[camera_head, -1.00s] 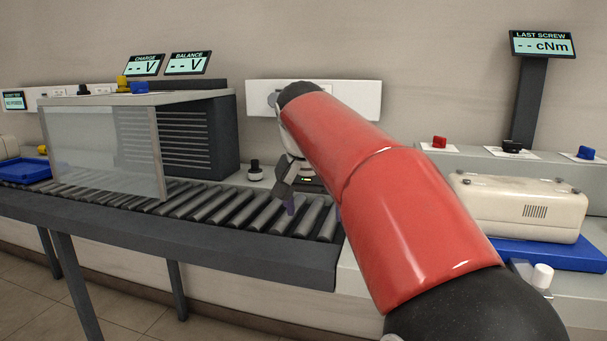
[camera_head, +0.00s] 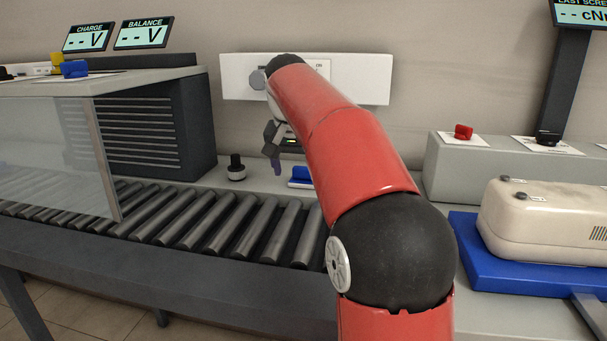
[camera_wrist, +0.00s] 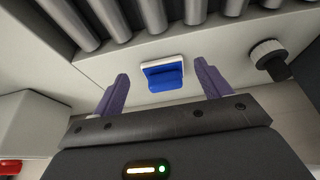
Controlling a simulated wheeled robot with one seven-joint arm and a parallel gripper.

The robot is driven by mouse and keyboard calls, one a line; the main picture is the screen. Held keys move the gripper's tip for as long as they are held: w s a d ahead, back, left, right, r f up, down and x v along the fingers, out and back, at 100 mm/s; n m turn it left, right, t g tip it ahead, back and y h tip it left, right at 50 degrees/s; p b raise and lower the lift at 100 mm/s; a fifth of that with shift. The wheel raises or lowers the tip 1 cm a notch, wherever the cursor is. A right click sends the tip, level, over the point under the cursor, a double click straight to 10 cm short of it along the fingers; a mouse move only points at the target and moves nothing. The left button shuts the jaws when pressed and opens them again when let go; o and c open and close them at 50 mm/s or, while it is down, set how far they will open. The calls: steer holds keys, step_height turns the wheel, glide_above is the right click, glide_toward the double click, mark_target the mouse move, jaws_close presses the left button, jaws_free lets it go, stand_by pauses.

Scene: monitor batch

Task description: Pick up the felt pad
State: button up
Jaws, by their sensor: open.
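A small blue block with a white layer along its edge, which looks like the felt pad (camera_wrist: 163,77), lies on the pale counter beside the rollers. It also shows in the head view (camera_head: 300,177), partly hidden behind my red arm. My gripper (camera_wrist: 160,88) is open, with its two purple fingers apart and nothing between their tips. In the wrist view the pad appears beyond the fingertips, between them. In the head view my gripper (camera_head: 277,165) is just left of the pad, and only one finger shows clearly.
A black-and-white knob-topped object (camera_head: 236,168) stands on the counter left of my gripper. A roller conveyor (camera_head: 215,222) runs in front. A clear-panelled cabinet (camera_head: 180,130) stands left. A beige case (camera_head: 550,222) rests on a blue base at the right.

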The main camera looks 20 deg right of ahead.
mark_target(304, 167)
steer(key=shift+w+d, duration=0.75)
steer(key=shift+w, duration=0.3)
steer(key=shift+w+d+p, duration=0.7)
steer(key=shift+w, duration=0.35)
steer(key=b+x, duration=0.1)
steer(key=x, duration=0.2)
steer(key=c, duration=0.8)
steer(key=shift+r, duration=0.1)
steer(key=shift+s+a+r, duration=0.2)
steer(key=shift+r, duration=0.45)
step_height(304, 167, up, 6)
steer(key=p, duration=0.3)
steer(key=shift+r, duration=0.1)
steer(key=s+a+b, duration=0.2)
steer(key=s+a, duration=0.3)
steer(key=s, duration=0.3)
steer(key=s+a+b, duration=0.3)
steer(key=s+a, duration=0.3)
steer(key=s, duration=0.2)
steer(key=shift+s+f, duration=0.15)
steer(key=shift+f, duration=0.2)
